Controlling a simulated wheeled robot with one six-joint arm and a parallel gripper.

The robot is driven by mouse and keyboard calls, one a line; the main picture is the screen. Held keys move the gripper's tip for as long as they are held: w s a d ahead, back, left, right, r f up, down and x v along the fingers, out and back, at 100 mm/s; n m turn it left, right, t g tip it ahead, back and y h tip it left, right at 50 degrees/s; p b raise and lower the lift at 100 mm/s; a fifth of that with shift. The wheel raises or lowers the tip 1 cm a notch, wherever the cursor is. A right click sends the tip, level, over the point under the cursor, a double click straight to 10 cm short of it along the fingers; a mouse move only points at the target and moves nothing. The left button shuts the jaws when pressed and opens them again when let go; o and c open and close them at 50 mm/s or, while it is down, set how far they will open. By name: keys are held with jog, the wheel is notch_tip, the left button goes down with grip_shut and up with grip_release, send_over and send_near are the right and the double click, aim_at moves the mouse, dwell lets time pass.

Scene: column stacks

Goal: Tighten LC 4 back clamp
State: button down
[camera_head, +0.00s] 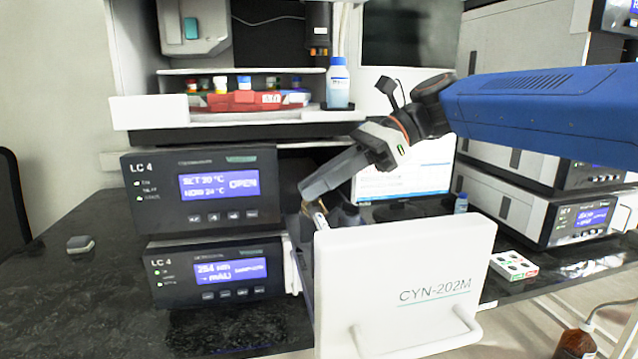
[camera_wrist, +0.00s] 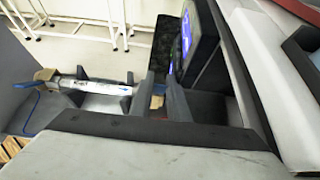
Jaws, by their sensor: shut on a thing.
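The LC 4 column oven (camera_head: 200,222) reads OPEN on its display, and its white door marked CYN-202M (camera_head: 400,290) stands open in front. A pale, labelled column (camera_wrist: 105,87) lies along the compartment in the wrist view, with dark clamp prongs around it. My gripper (camera_wrist: 157,97) has its two dark fingers closed about a small tan piece, which I take to be the back clamp (camera_wrist: 157,101); the fingers hide most of it. In the head view my gripper (camera_head: 318,206) reaches down behind the door's upper edge, where the door hides much of the column.
A second LC 4 module (camera_head: 215,270) sits under the oven. A shelf with a red vial tray (camera_head: 250,101) and a blue-capped bottle (camera_head: 338,88) is above. The dark bench at left is mostly clear.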

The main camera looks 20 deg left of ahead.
jog(key=c, duration=1.7)
grip_release()
jog(key=v, duration=1.7)
jog(key=shift+w+d, duration=0.1)
jog(key=shift+d, duration=0.1)
jog(key=shift+c, duration=0.2)
